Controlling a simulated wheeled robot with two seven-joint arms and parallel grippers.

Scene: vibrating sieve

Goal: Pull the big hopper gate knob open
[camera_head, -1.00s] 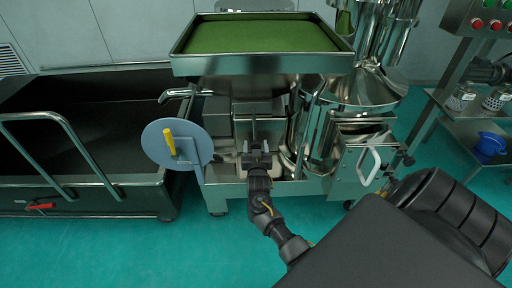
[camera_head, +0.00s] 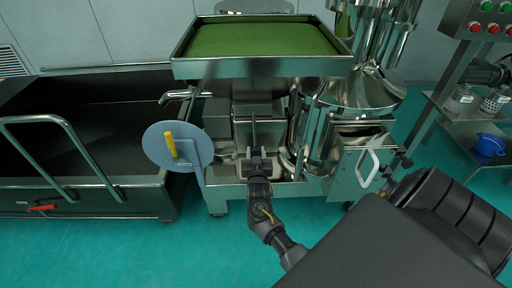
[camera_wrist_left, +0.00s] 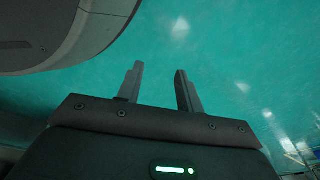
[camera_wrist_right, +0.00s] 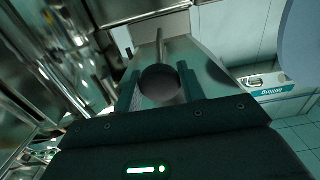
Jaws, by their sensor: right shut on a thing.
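The big hopper gate knob (camera_wrist_right: 160,86) is a dark round ball at the end of a rod, seen in the right wrist view. My right gripper (camera_wrist_right: 158,76) has a finger on each side of it and is shut on it. In the head view my right gripper (camera_head: 257,158) is low at the front of the steel machine, below the green-topped tray; the knob is hidden there by the fingers. My left gripper (camera_wrist_left: 159,68) shows only in the left wrist view, open and empty above the green floor.
A steel tray with a green surface (camera_head: 262,38) overhangs the work spot. A round grey disc with a yellow handle (camera_head: 170,144) is just left. A black cart (camera_head: 90,205) stands further left. Steel vessels and a box with a white handle (camera_head: 367,167) are on the right.

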